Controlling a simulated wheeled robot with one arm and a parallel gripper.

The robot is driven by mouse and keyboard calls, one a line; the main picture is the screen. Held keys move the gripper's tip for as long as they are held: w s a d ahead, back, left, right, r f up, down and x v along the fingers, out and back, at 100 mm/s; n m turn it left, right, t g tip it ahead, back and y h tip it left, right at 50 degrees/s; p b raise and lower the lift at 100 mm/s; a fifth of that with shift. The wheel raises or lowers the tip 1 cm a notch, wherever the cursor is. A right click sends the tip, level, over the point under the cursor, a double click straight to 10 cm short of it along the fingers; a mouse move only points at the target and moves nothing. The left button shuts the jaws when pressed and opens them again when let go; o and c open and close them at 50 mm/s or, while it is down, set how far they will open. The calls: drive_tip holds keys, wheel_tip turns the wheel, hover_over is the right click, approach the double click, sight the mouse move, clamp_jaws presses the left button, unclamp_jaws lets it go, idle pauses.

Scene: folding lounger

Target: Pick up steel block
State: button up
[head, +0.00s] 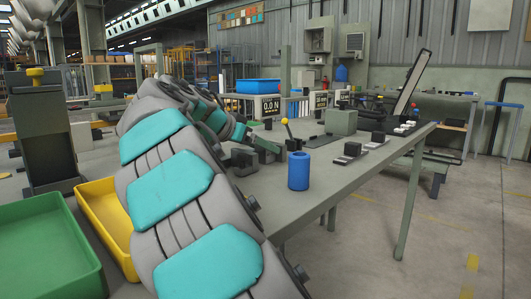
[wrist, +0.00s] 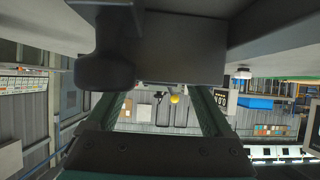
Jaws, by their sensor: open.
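Several small dark blocks stand on the grey-green workbench (head: 335,180) in the head view; I cannot tell for sure which is the steel block. One dark block (head: 243,158) is close beside my gripper (head: 264,146), low over the bench. Another dark block (head: 293,144) is just beyond it, and more dark blocks (head: 378,137) are farther right. In the wrist view my gripper (wrist: 160,104) is open, its two fingers apart with nothing clearly held between them. A large dark shape (wrist: 165,48) fills the top of that upside-down view, very near the fingers.
A blue cylinder (head: 298,171) stands upright near the bench's front edge. A yellow-knobbed lever (head: 285,122) and a grey-green box (head: 341,121) are behind it. A yellow bin (head: 100,205) and a green bin (head: 45,245) are at left. Floor at right is open.

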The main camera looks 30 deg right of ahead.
drive_tip(key=shift+w+d+f, duration=0.1)
drive_tip(key=shift+d+f, duration=0.15)
drive_tip(key=shift+d, duration=0.15)
drive_tip(key=shift+c, duration=0.3)
clamp_jaws()
drive_tip(key=shift+r, duration=0.1)
idle(0.7)
